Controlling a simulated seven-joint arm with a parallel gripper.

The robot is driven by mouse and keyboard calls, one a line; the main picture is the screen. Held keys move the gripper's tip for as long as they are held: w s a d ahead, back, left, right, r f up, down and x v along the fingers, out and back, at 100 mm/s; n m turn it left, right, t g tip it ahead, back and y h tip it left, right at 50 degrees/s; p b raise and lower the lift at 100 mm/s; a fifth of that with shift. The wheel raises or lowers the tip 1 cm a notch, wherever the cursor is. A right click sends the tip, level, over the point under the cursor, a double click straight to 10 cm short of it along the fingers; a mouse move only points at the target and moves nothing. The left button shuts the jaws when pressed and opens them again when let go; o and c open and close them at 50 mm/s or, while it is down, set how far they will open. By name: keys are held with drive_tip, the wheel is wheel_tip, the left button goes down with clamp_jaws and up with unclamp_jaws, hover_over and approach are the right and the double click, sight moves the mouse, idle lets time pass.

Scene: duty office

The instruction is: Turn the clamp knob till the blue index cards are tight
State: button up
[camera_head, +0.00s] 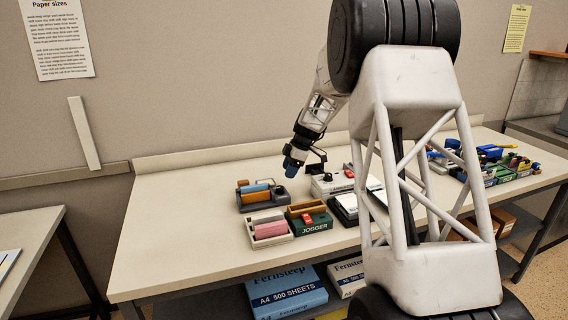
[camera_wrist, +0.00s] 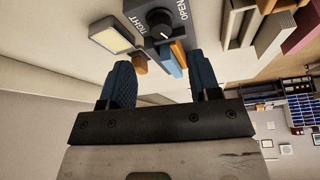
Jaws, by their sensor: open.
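The clamp is a dark grey device (camera_head: 268,208) on the table's left part in the head view, with blue index cards (camera_head: 254,188) above an orange block. In the wrist view its black round knob (camera_wrist: 160,22) sits on a grey face marked TIGHT and OPEN. The blue cards (camera_wrist: 170,64) show there as a narrow strip beside orange pieces. My gripper (camera_wrist: 161,64) is open, with its blue fingers on either side of the knob's line and the knob beyond the tips. In the head view my gripper (camera_head: 292,165) is above the clamp's back right. How tightly the cards sit cannot be told.
A pale tray with a pink roll (camera_head: 270,230) and a green JOGGER box (camera_head: 311,222) stand in front of the clamp. A white device (camera_head: 328,186) is close on the right. Coloured items (camera_head: 490,160) crowd the table's right end. The table's left part (camera_head: 175,225) is clear.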

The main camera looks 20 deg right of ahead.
sight(281, 187)
drive_tip(key=x, duration=0.7)
drive_tip(key=shift+a+f, duration=0.2)
drive_tip(key=shift+f, duration=0.15)
drive_tip(key=shift+r+n+g, duration=0.15)
drive_tip(key=shift+n+g, duration=0.15)
drive_tip(key=shift+n, duration=0.4)
drive_tip(key=n+g, duration=0.2)
drive_tip(key=n, duration=0.3)
drive_tip(key=shift+w, duration=0.15)
drive_tip(key=v, duration=0.7)
drive_tip(key=s+a+r+m+h, duration=0.1)
drive_tip(key=s+a+r+m, duration=0.2)
drive_tip(key=s+r, duration=0.2)
drive_tip(key=shift+s+m+t+h, duration=0.3)
drive_tip(key=shift+r, duration=0.1)
